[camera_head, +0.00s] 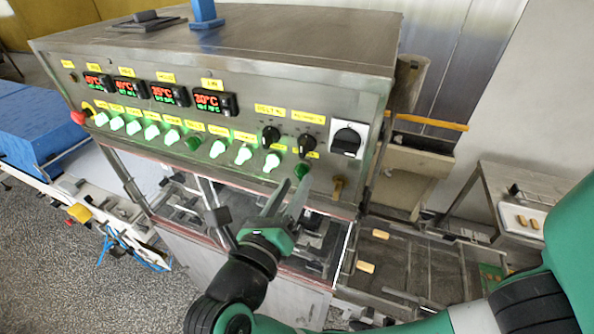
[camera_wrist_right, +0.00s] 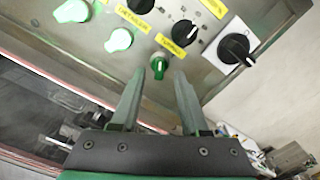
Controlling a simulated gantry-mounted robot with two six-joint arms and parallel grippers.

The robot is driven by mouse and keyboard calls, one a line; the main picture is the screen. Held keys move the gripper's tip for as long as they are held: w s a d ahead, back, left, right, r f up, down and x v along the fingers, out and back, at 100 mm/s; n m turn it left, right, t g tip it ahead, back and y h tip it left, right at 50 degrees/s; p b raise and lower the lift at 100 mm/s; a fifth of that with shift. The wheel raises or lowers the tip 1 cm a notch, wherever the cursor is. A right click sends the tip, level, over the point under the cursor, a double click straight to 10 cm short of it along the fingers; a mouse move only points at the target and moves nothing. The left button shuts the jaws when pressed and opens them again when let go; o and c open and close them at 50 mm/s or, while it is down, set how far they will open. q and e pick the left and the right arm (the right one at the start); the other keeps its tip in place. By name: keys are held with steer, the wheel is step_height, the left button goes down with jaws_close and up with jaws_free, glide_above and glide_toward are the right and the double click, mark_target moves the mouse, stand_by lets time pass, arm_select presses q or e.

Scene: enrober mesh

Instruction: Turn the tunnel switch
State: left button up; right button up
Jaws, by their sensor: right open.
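My right gripper (camera_head: 290,188) is open and empty in front of and just below this knob. In the right wrist view its fingertips (camera_wrist_right: 160,76) lie on either side of the knob's line, apparently short of it. My left gripper is out of view.
A lit green knob (camera_head: 271,162) is close on the left. Two black dials (camera_head: 288,138) and a large black rotary switch (camera_head: 348,140) on a white plate sit above. A mesh conveyor (camera_head: 395,262) runs below right.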

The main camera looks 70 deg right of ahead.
mark_target(301, 172)
steer(key=shift+d, duration=1.3)
jaws_close()
steer(key=shift+f+b, duration=0.15)
steer(key=shift+b, duration=0.15)
steer(key=m+b, duration=0.9)
steer(key=b, duration=0.5)
steer(key=shift+f+m+b, duration=0.1)
steer(key=shift+m+b, duration=0.2)
steer(key=shift+r+m+b, duration=0.25)
steer(key=shift+m+b, duration=0.9)
steer(key=shift+m, duration=0.05)
